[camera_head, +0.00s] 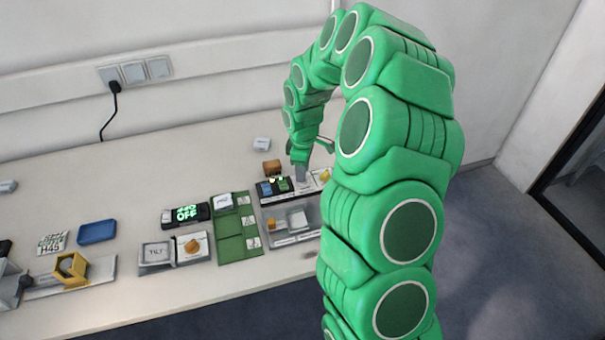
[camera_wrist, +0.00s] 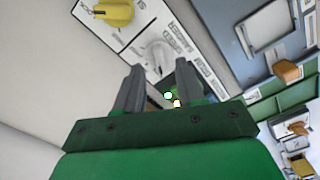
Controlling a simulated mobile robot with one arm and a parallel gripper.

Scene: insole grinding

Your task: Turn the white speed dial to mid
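The white speed dial (camera_wrist: 160,52) sits on a white labelled panel (camera_wrist: 140,40) in the wrist view, just beyond and roughly between my fingertips.
A yellow knob (camera_wrist: 113,12) sits beside the dial, also visible in the head view (camera_head: 325,176). A dark box with lit green and yellow parts (camera_head: 273,188) stands left of my gripper. A grey tray (camera_head: 272,233), green mat (camera_head: 236,245) and display reading OFF (camera_head: 187,213) lie nearer the front.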

